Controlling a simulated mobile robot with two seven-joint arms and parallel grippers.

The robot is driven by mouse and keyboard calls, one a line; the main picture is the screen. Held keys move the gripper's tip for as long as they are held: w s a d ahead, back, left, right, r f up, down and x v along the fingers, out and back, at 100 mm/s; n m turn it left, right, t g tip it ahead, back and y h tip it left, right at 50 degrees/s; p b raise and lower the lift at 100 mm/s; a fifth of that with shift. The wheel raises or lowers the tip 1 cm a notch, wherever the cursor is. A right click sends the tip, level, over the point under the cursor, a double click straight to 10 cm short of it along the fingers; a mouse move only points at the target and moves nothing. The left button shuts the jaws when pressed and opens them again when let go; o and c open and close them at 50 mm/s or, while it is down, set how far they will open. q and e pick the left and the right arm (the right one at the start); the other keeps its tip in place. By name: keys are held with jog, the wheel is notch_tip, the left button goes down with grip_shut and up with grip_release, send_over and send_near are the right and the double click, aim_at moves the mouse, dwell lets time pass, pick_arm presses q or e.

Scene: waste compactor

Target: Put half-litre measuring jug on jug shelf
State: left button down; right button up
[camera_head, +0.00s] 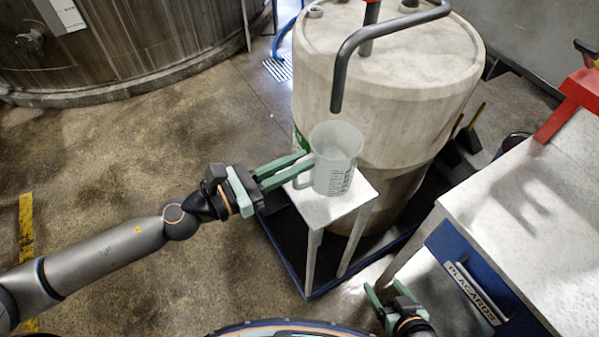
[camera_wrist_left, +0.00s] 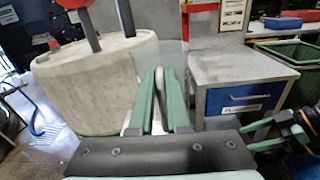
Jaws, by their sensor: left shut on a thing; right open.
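The half-litre measuring jug (camera_head: 336,158) is clear plastic with dark markings. In the head view it is upright over the small white shelf (camera_head: 326,208) in front of the tank; I cannot tell whether its base touches the shelf. My left gripper (camera_head: 304,168) comes from the left and is shut on the jug's handle side. In the left wrist view the jug (camera_wrist_left: 172,58) is a faint clear shape beyond the green fingers (camera_wrist_left: 165,85). My right gripper (camera_head: 386,300) is low beside the workbench, open and empty.
A pale tank (camera_head: 390,80) stands behind the jug, with a bent grey pipe (camera_head: 345,65) above it. A white-topped workbench (camera_head: 530,205) with a blue drawer labelled PLACARDS (camera_head: 465,275) is on the right. A dark tray edge (camera_head: 290,260) surrounds the shelf legs. The floor at left is clear.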

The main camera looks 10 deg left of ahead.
pick_arm(q)
jog(key=w+f+b, duration=0.3)
jog(key=w+f, duration=0.2)
jog(key=f, duration=0.4)
jog(key=shift+w+a+b, duration=0.25)
jog(key=shift+b, duration=0.15)
jog(key=shift+f, duration=0.15)
jog(key=shift+f, duration=0.15)
jog(key=c, duration=0.9)
grip_release()
